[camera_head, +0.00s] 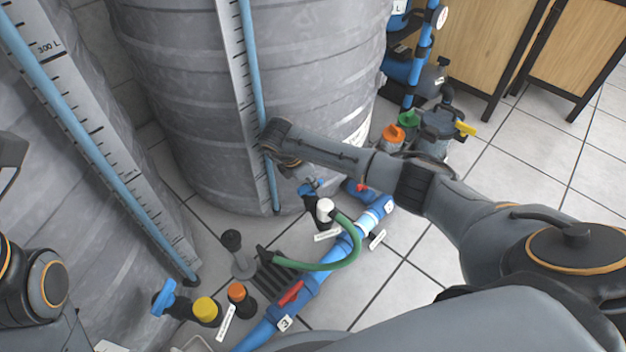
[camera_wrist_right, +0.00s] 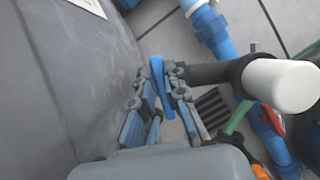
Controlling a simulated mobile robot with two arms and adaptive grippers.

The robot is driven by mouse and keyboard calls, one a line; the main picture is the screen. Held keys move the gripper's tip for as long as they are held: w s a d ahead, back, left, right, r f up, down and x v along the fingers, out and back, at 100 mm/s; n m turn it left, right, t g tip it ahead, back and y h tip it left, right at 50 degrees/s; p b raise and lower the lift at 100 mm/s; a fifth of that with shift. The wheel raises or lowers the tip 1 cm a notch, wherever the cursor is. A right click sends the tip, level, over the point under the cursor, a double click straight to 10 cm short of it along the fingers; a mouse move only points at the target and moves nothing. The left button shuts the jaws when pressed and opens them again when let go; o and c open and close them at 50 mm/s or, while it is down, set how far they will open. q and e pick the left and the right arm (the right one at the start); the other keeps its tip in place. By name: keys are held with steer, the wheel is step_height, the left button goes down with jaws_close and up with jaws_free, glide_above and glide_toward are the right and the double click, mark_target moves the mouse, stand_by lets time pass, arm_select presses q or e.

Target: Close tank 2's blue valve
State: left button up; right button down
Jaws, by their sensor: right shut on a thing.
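The large grey middle tank (camera_head: 180,100) has a blue valve (camera_head: 308,189) low at its front right, beside a white-capped fitting (camera_head: 325,208). My right gripper (camera_head: 303,181) reaches down to this valve, with its fingers partly hidden by my wrist in the head view. In the right wrist view the blue handle (camera_wrist_right: 159,70) stands between the two fingers of my right gripper (camera_wrist_right: 164,82), which is shut on it. I cannot read a number on this tank. My left gripper is out of view; only part of my left arm shows at the left edge.
Another blue handle (camera_head: 165,297) and a yellow cap (camera_head: 205,309) sit by the left tank (camera_head: 60,200). A green hose (camera_head: 345,255) curves over the blue floor pipe (camera_head: 325,270) with a red handle (camera_head: 291,293). Tiled floor is clear at the right.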

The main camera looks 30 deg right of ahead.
steer(key=c, duration=1.4)
jaws_free()
step_height(320, 180, up, 10)
